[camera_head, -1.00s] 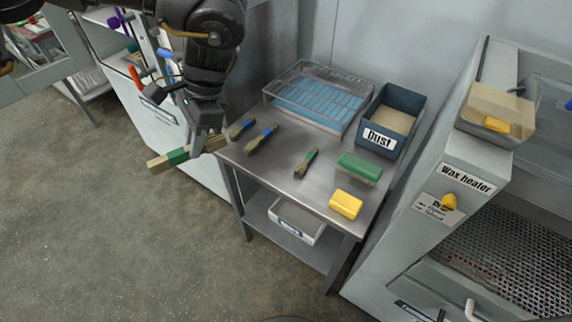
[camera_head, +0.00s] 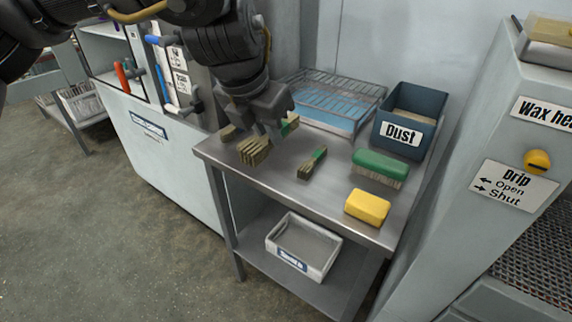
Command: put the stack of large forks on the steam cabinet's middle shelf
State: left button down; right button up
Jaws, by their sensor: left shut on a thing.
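My left gripper (camera_head: 268,132) points down over the left part of the steel table and is shut on a stack of large wooden forks (camera_head: 253,151). Slatted tan ends show in front of the jaws, and a green-banded part shows at their right. The jaws hide its middle; I cannot tell whether it touches the table. The white steam cabinet (camera_head: 150,165) stands left of the table, with blue and orange handles. Its middle shelf cannot be made out clearly. My right gripper is not in view.
The steel table (camera_head: 285,180) holds a small green-banded stack (camera_head: 313,162), a green brush (camera_head: 378,165), a yellow block (camera_head: 367,207), a wire-topped blue tray (camera_head: 335,115) and the Dust bin (camera_head: 411,120). Another stack's end (camera_head: 229,132) shows left of the gripper. The wax heater (camera_head: 500,140) stands right.

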pick_arm(q)
send_near(284, 155)
jog(key=shift+w+d+f, duration=0.4)
jog(key=shift+w+d, duration=0.05)
jog(key=shift+d, duration=0.1)
jog(key=shift+w+d+f, duration=0.1)
jog(key=shift+w+f, duration=0.25)
jog(key=shift+f, duration=0.1)
jog(key=f, duration=0.3)
jog(key=shift+w+f, duration=0.25)
jog(key=shift+w, duration=0.05)
jog(key=shift+f, duration=0.15)
jog(key=c, duration=1.8)
grip_release()
jog(key=o, duration=0.4)
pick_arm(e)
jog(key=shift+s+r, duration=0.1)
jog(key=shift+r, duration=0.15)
